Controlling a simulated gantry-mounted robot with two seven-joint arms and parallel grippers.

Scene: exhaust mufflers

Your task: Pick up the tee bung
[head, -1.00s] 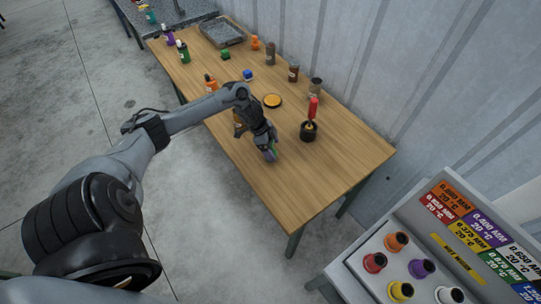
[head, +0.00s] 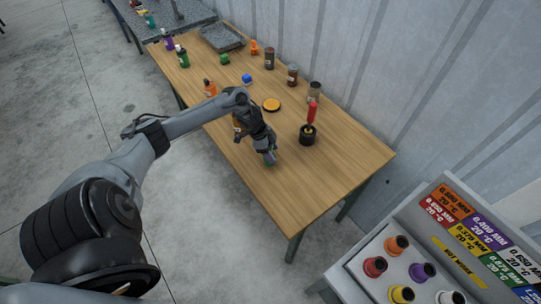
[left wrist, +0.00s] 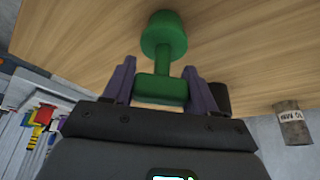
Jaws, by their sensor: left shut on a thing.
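The tee bung (left wrist: 163,35) is green, with a round end, a thin stem and a wider block end; it shows clearly in the left wrist view. My left gripper (left wrist: 160,72) is shut on it, with its purple fingers on either side of the block and stem. In the head view, my left gripper (head: 270,157) points down over the front part of the wooden table (head: 290,200), and the bung is mostly hidden there. I cannot tell whether the bung touches the table. My right gripper is not in view.
A black pot (head: 307,135) with a red-handled tool (head: 312,112) stands right of the gripper. A yellow-topped disc (head: 271,104), a blue block (head: 247,78) and an orange bottle (head: 210,88) lie behind. The table's near right end is clear. A panel with coloured knobs (head: 397,244) stands lower right.

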